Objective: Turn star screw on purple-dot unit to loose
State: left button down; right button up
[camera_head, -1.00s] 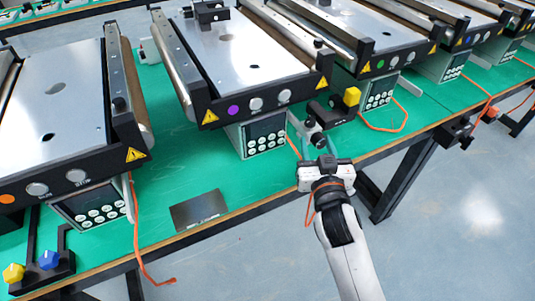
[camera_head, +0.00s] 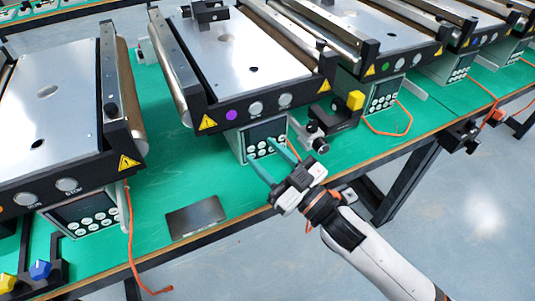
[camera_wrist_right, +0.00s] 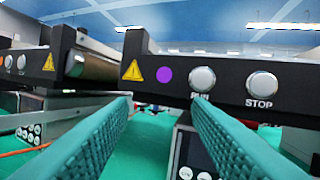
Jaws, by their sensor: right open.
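The purple-dot unit (camera_head: 262,107) is a mini conveyor with a black front bar, a purple dot (camera_head: 232,115) and two silver buttons. A small black knob (camera_head: 320,45) on its right side rail may be the star screw; its shape is too small to tell. My right gripper (camera_head: 261,150) is open and empty, its teal fingers in front of the unit's keypad box (camera_head: 262,138), below the front bar. In the right wrist view, the purple dot (camera_wrist_right: 165,76) shows between and above the open fingers (camera_wrist_right: 160,100). My left gripper is not in view.
An orange-dot conveyor (camera_head: 60,110) stands left. A dark flat plate (camera_head: 197,217) lies on the green table (camera_head: 160,190). Orange cables hang nearby.

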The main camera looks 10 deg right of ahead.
jog(key=shift+s+a+f+n+g+y, duration=0.15)
jog(key=shift+f+n+g+y, duration=0.05)
jog(key=shift+n+g+y, duration=0.4)
